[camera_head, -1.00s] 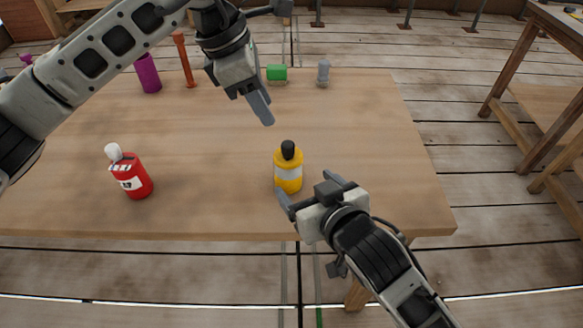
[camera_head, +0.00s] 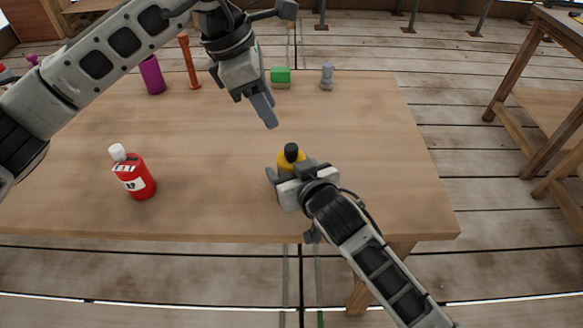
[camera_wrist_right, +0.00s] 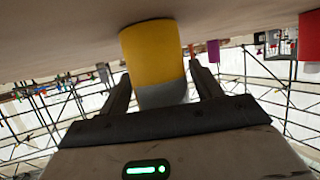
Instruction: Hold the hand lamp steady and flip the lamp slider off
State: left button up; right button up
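A yellow bottle-shaped object (camera_head: 289,163) with a black top stands upright on the table. A grey band around it shows in the right wrist view (camera_wrist_right: 160,92). My right gripper (camera_head: 287,170) is open, with one finger on each side of this object; small gaps show in the right wrist view (camera_wrist_right: 160,68). The gripper hides its lower part in the head view. My left gripper (camera_head: 264,110) hangs above the table behind it, pointing down, with no object visible in it; its finger opening cannot be made out. I cannot make out a lamp slider.
A red bottle (camera_head: 138,182) with a white cap stands at left on the table (camera_head: 380,150). A purple cylinder (camera_head: 152,76), an orange post (camera_head: 189,62), a green block (camera_head: 281,76) and a grey piece (camera_head: 327,77) stand along the back. The table's right side is clear.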

jog(key=c, duration=0.7)
pick_arm(q)
jog(key=c, duration=0.5)
jog(key=shift+s+d+f, duration=0.2)
jog(key=shift+f, duration=0.1)
grip_shut()
jog(key=s+d+f+m+g+h, duration=0.2)
jog(key=s+d+f+h, duration=0.2)
jog(key=s+h, duration=0.15)
jog(key=n+t+h, duration=0.4)
jog(key=n+t, duration=0.5)
jog(key=t, duration=0.4)
send_near(294, 150)
jog(key=f+v, duration=0.1)
jog(key=v, duration=0.7)
jog(key=shift+w+a+f, duration=0.15)
jog(key=shift+a+f, duration=0.05)
jog(key=shift+a, duration=0.15)
